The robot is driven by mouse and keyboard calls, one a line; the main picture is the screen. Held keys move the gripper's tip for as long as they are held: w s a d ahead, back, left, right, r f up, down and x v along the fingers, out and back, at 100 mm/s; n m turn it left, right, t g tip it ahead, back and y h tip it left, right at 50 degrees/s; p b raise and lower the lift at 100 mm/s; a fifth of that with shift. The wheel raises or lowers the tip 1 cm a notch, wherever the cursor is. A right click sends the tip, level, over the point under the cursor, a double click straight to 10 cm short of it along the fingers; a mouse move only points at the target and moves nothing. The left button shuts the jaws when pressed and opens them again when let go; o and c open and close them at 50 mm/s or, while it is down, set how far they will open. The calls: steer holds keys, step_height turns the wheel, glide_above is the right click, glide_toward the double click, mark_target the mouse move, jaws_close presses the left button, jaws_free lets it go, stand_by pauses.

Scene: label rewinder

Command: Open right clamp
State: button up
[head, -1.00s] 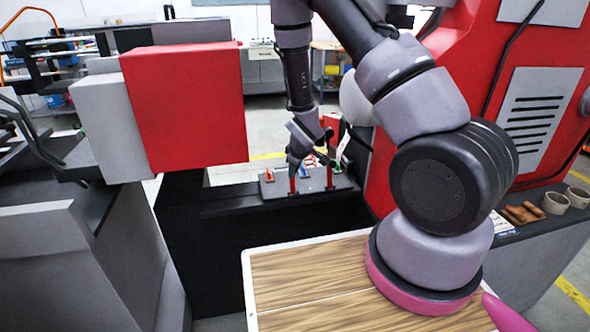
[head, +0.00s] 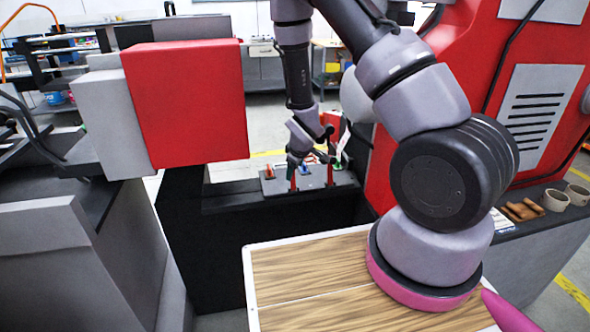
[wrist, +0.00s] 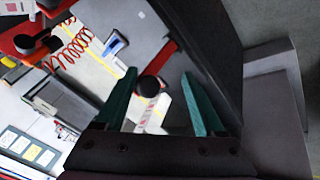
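A dark clamp plate (head: 277,188) with small red, blue and green parts and upright red posts sits on the black beam in the head view. The right clamp (head: 337,167) appears at its right end, small and partly crowded by other parts. My gripper (head: 297,160) hangs over the left-middle of the plate, left of that clamp. In the wrist view my gripper (wrist: 158,78) has its two teal fingers spread apart. A dark round knob (wrist: 152,86) shows between them, with a pale red-marked strip below it. I cannot tell whether a finger touches it.
A large red block (head: 185,105) stands left of my arm. The red machine housing (head: 530,90) rises on the right. A wooden-topped surface (head: 300,285) lies in front. Cups (head: 556,200) and brown pieces stand on the right-hand ledge.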

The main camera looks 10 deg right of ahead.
steer(key=shift+w, duration=0.1)
stand_by(0.3)
steer(key=v, duration=1.1)
steer(key=s+d+r+m, duration=0.2)
steer(key=r+m, duration=0.1)
steer(key=r, duration=0.4)
steer(key=s+d+r+m+y, duration=0.1)
steer(key=s+r+m, duration=0.1)
steer(key=r, duration=0.6)
steer(key=s+d+r+m, duration=0.2)
steer(key=r+m, duration=0.1)
steer(key=r, duration=0.4)
steer(key=s+r+m+t+y, duration=0.1)
steer(key=s+r+m, duration=0.4)
steer(key=s+r, duration=0.7)
steer(key=shift+s+d, duration=0.45)
steer(key=shift+s, duration=0.75)
